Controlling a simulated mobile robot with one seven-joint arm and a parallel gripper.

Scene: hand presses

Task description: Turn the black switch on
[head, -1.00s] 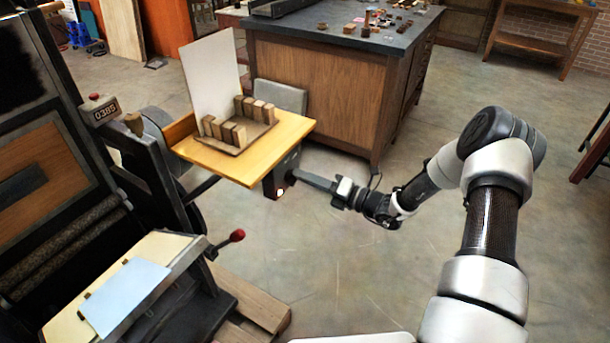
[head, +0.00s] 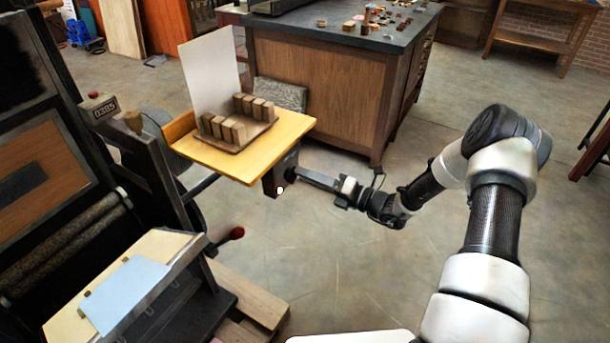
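A dark box (head: 272,184) hangs under the front right corner of the yellow wooden shelf (head: 230,165), with a small white spot low on its front. The black switch itself is too small and dark to make out; it may be on this box, where my gripper covers part of the face. My gripper (head: 293,171) reaches in from the right, its tip at or very near the box's right side. Its fingers show as one narrow dark bar, so I cannot tell whether they are open or shut. I see nothing held in it.
The shelf carries a tray of wooden blocks (head: 232,149) and a white sheet (head: 211,75). A press with a red-knobbed lever (head: 237,233) stands at left. A wooden cabinet (head: 325,95) is behind.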

